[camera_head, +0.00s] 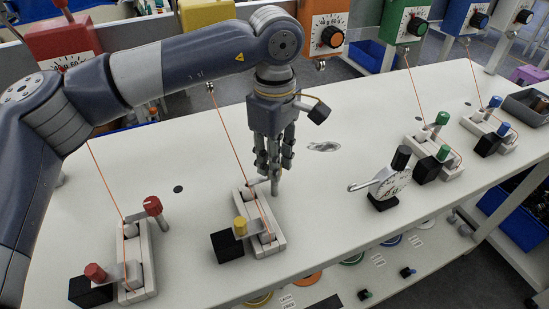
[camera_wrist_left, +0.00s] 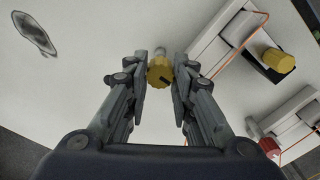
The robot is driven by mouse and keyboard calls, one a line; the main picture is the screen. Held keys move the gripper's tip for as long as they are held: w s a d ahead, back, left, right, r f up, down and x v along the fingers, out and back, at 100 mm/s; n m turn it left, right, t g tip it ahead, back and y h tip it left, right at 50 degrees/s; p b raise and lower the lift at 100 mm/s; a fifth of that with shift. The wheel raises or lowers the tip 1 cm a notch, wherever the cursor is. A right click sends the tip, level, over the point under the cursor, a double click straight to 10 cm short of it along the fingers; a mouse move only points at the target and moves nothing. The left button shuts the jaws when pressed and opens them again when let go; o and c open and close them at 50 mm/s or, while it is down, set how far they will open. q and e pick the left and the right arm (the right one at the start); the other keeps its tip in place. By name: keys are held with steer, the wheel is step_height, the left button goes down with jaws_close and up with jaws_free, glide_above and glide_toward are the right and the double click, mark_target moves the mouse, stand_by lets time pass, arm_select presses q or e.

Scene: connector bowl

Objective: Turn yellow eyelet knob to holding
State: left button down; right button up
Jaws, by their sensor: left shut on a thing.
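My left gripper (camera_head: 273,172) points down at the far end of the pale fixture (camera_head: 271,238) in the head view. In the left wrist view its fingers (camera_wrist_left: 160,85) are shut on a yellow knob (camera_wrist_left: 160,72) with a dark mark on its top. The fingers hide this knob in the head view. A second yellow knob (camera_head: 240,226) stands at the near end of the same fixture, beside a black block (camera_head: 227,246). It also shows in the wrist view (camera_wrist_left: 279,60). An orange cord runs down to the fixture. My right gripper is in neither view.
A red-knob fixture (camera_head: 131,262) stands to the left. A dial gauge (camera_head: 390,187) with a lever stands to the right. Green-knob (camera_head: 435,148) and blue-knob fixtures (camera_head: 491,123) stand farther right. Taut orange cords rise to coloured dial boxes at the back.

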arm_select(q)
steer(key=c, duration=1.3)
jaws_free()
steer(key=shift+c, duration=0.2)
step_height(320, 180, up, 12)
